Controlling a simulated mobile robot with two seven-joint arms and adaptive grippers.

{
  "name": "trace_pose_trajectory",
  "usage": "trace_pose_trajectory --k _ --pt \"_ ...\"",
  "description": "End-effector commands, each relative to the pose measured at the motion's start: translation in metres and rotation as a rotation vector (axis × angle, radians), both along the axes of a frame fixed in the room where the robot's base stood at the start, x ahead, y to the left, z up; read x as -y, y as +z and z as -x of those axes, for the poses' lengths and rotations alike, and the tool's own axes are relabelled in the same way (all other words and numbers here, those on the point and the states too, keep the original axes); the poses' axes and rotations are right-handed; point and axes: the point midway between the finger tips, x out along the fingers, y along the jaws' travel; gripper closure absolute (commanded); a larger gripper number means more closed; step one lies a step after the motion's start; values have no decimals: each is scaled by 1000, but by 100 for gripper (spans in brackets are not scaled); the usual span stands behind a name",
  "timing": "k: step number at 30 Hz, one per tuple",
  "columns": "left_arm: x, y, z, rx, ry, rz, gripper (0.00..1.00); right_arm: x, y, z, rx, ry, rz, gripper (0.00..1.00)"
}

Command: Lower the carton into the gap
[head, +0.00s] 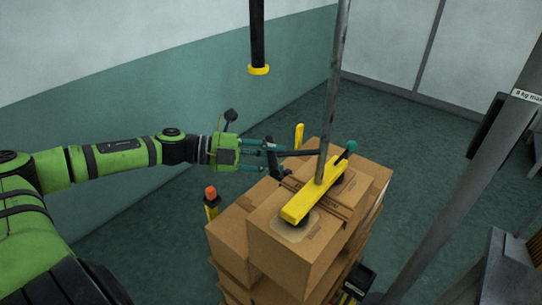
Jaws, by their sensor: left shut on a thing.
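My left gripper (264,156) reaches in from the left and is shut on the dark handle bar (300,153) of a lifter. The lifter has a grey upright tube (334,85) and a yellow beam (313,202) with dark suction pads beneath. The beam lies over a brown carton (290,246) at the top front of the stack; its near pad is on or just above a pale patch on the top face. The gap is hidden, and I cannot tell whether the carton is clear of those below. My right gripper is out of view.
More brown cartons (368,173) stand behind and below. A yellow post with an orange top (211,200) stands left of the stack. A black hanging tube with a yellow end (258,45) is above. A grey metal post (470,165) rises at right. Green floor behind is clear.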

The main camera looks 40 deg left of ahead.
Motion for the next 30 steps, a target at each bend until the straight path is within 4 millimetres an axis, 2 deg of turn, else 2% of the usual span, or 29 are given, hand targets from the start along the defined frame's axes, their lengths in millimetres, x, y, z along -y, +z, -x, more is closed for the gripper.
trace_pose_trajectory --k 13,16,24,25,26,27,30 --pt "0 -91 1 -8 -1 -6 100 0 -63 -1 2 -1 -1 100" --pt "0 -96 2 -8 -2 -5 100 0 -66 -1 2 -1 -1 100" --pt "0 -91 1 -5 0 -3 100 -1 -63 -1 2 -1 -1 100" --pt "0 -91 1 -5 0 -3 58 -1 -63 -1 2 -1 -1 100" --pt "0 -91 0 -4 0 -3 46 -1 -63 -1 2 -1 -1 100" --pt "0 -91 0 -4 0 -3 42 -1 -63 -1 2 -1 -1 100" --pt "0 -90 0 -3 0 -2 42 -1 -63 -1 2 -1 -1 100"
